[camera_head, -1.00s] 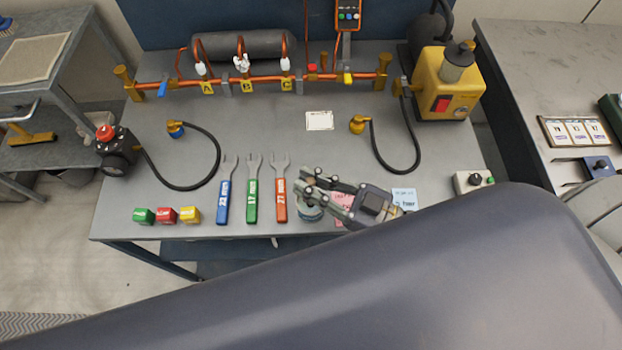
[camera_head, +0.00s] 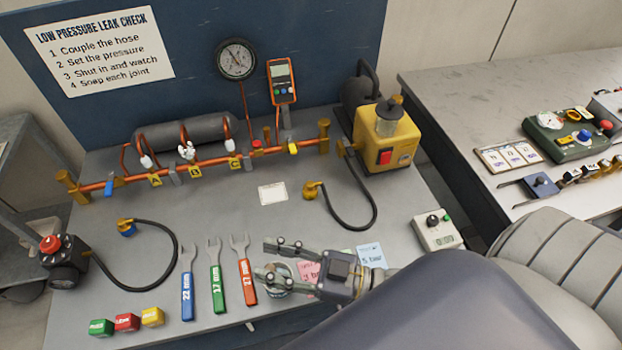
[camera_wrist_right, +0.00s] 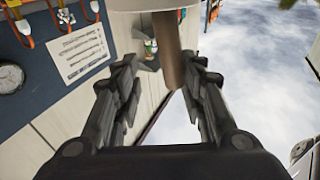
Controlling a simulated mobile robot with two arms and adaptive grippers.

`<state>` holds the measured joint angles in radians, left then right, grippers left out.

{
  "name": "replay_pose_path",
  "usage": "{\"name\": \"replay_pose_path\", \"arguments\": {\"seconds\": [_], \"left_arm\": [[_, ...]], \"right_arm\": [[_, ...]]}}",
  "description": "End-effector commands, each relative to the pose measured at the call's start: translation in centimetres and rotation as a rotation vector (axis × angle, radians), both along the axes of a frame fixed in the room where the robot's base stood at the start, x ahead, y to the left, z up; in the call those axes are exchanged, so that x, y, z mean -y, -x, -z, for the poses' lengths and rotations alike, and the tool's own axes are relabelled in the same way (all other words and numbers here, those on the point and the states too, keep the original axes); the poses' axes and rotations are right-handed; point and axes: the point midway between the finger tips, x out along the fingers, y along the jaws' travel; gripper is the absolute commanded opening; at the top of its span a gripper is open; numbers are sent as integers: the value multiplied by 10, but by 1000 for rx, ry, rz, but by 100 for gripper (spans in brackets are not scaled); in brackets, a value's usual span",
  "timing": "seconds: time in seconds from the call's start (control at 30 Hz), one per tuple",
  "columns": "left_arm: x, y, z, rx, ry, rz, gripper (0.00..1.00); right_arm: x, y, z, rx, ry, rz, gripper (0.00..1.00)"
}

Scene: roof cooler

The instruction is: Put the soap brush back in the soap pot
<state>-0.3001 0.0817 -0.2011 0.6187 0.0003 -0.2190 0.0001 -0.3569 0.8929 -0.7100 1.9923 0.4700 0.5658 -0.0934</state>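My right gripper (camera_head: 273,261) is at the front of the bench, right of the red spanner, its two fingers apart. The soap pot (camera_head: 275,282), a small round grey tin, shows partly beneath its fingers; the rest is hidden. In the right wrist view, the brown handle of the soap brush (camera_wrist_right: 168,55) lies between the spread fingers of the same gripper (camera_wrist_right: 161,75). The handle meets a pale round shape at the top edge, perhaps the pot; I cannot tell. The brush does not show clearly in the head view. My left gripper is not in view.
Blue, green and red spanners (camera_head: 246,270) lie left of the gripper. The bench middle (camera_head: 225,215) is clear.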

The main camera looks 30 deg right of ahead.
Motion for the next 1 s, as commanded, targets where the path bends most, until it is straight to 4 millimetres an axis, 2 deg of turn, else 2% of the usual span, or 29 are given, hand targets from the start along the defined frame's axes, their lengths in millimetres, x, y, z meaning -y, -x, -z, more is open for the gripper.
{"name": "replay_pose_path", "arguments": {"seconds": [0.17,0.4,0.6,0.8,1.0], "left_arm": [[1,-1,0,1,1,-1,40],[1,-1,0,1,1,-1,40],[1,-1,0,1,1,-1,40],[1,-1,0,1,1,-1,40],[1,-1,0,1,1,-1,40]], "right_arm": [[15,14,4,-4,4,0,38],[53,50,10,-7,5,-1,38],[77,72,13,-3,4,-1,38],[87,80,14,0,1,0,38],[87,81,14,1,1,0,38]]}}
